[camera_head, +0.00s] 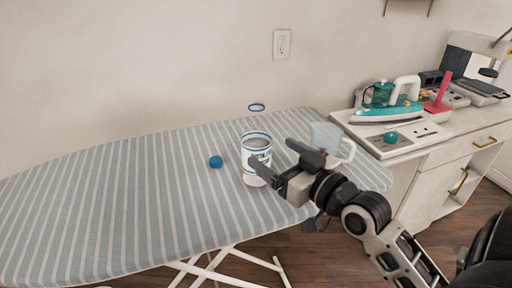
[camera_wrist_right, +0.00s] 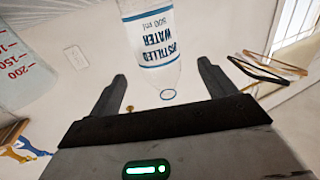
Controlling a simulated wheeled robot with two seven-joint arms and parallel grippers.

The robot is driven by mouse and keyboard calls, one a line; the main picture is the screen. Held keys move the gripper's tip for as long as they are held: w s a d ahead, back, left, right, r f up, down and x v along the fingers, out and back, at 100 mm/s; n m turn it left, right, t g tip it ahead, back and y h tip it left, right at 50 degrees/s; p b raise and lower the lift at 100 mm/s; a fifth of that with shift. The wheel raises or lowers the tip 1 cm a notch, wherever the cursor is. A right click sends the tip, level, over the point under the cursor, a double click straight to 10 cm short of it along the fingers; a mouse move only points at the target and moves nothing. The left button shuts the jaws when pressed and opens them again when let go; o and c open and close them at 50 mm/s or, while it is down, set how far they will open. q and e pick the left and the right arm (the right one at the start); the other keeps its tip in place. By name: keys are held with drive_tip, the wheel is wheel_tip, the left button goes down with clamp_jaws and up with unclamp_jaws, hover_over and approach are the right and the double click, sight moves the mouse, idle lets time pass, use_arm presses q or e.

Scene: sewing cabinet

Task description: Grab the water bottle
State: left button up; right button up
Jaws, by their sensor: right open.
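The water bottle (camera_head: 256,143) stands upright on the striped ironing board, clear with a white label and blue bands; a blue-rimmed ring shows above it at its open top. In the right wrist view the bottle (camera_wrist_right: 150,35) appears upside down, with "distilled water" on its label, ahead of the fingers. My right gripper (camera_head: 277,160) is open, at the bottle's right front side; one finger overlaps its lower part in the head view. In the wrist view the space between the fingertips (camera_wrist_right: 163,74) holds no gripped object. Contact cannot be told. My left gripper is not in view.
A blue cap (camera_head: 215,161) lies on the ironing board (camera_head: 110,205) left of the bottle. A clear measuring jug (camera_head: 326,137) stands close behind my right gripper. A white cabinet at right holds a teal iron (camera_head: 385,115). The board's left part is clear.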

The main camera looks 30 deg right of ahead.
sight(266, 147)
drive_tip(key=w, duration=0.3)
drive_tip(key=shift+w+a, duration=0.15)
drive_tip(key=shift+w, duration=0.05)
drive_tip(key=shift+w+a+p, duration=0.2)
drive_tip(key=shift+w+p, duration=0.45)
drive_tip(key=shift+w, duration=2)
drive_tip(key=c, duration=1.2)
drive_tip(key=shift+r, duration=0.1)
drive_tip(key=shift+c, duration=0.5)
drive_tip(key=shift+r, duration=0.15)
